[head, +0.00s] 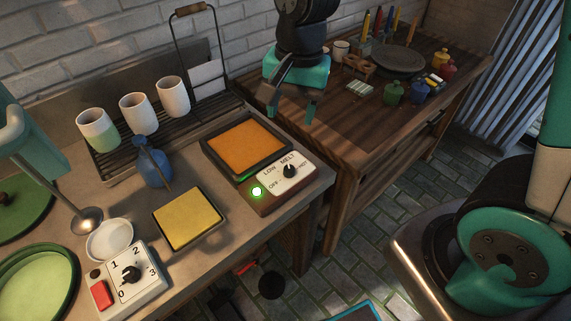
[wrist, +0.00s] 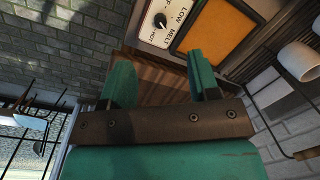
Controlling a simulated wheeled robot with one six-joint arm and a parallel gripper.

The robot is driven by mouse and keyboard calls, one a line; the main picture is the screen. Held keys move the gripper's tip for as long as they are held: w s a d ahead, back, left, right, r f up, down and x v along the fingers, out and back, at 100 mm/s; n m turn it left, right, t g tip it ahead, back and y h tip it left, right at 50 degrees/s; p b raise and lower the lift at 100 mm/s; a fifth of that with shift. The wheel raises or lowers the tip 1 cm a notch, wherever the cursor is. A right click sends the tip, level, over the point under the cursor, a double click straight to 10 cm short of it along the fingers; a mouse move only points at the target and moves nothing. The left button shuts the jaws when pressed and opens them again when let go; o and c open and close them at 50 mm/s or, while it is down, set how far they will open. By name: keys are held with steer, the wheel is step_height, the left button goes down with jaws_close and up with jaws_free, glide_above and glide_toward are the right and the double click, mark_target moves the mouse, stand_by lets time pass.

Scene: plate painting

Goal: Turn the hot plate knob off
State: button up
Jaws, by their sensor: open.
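The hot plate (head: 215,163) stands at the counter's right end, with an orange square top. Its front panel has a black knob (head: 289,171) on a white dial marked OFF, LOW, MELT and HOT. The knob's white mark appears to point towards MELT. A round green light (head: 257,191) glows beside the dial. My gripper (head: 291,104) is open and empty, above and behind the hot plate, apart from the knob. In the wrist view the knob (wrist: 160,20) shows at the top, beyond the open fingers (wrist: 160,78).
A second dial box (head: 145,285) with a red switch, a yellow square tile (head: 189,219) and a blue bottle (head: 152,165) stand left of the hot plate. Cups (head: 173,97) stand on a rack behind. A wooden table (head: 335,120) with pots and brushes lies to the right.

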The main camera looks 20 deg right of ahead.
mark_target(289, 168)
steer(key=w+f+m, duration=0.1)
steer(key=f, duration=0.5)
steer(key=w+d+f+m+p, duration=0.1)
steer(key=f, duration=0.6)
steer(key=w+f+m+h, duration=0.1)
steer(key=f+m, duration=0.1)
steer(key=f, duration=0.5)
steer(key=shift+w+d+f+p, duration=0.2)
steer(key=shift+w+f+p, duration=0.05)
steer(key=shift+w+p, duration=0.1)
steer(key=c, duration=0.9)
